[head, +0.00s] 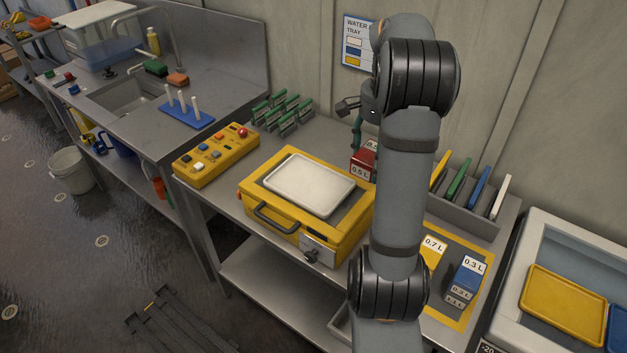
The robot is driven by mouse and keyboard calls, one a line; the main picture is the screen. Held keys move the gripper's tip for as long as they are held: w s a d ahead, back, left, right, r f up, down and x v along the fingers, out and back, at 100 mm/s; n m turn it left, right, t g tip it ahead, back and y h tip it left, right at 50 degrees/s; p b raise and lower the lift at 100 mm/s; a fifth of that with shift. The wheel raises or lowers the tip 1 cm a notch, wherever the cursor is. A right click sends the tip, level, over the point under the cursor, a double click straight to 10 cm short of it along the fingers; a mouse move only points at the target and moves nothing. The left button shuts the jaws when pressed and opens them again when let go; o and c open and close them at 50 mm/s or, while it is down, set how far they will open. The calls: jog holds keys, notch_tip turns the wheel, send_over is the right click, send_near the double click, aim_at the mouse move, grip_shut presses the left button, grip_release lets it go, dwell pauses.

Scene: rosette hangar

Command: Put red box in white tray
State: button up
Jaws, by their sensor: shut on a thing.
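The red box (361,170), labelled 0.5 L, is behind the right back corner of the yellow machine, partly hidden by my arm. My gripper (357,143) is mostly hidden behind the arm; the visible part reaches down to the top of the red box and is shut on it. I cannot tell whether the box touches the bench. The white tray (310,184) lies empty on top of the yellow machine (262,190), left of the box and nearer the camera.
A yellow button panel (215,154) and a green rack (283,112) stand left and behind. A grey holder (463,213) with coloured plates is at right. A yellow-topped box (433,249) and a blue box (467,280) stand on the yellow-edged mat (482,255).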

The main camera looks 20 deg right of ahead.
jog(key=p, duration=0.2)
send_over(329, 194)
notch_tip(329, 194, down, 6)
jog(key=shift+s, duration=0.1)
jog(key=shift+a+f, duration=0.1)
jog(key=shift+f, duration=2.05)
jog(key=shift+f, duration=0.1)
jog(key=o, duration=1.3)
jog(key=shift+c, duration=0.2)
notch_tip(329, 194, up, 12)
jog(key=shift+p, duration=0.3)
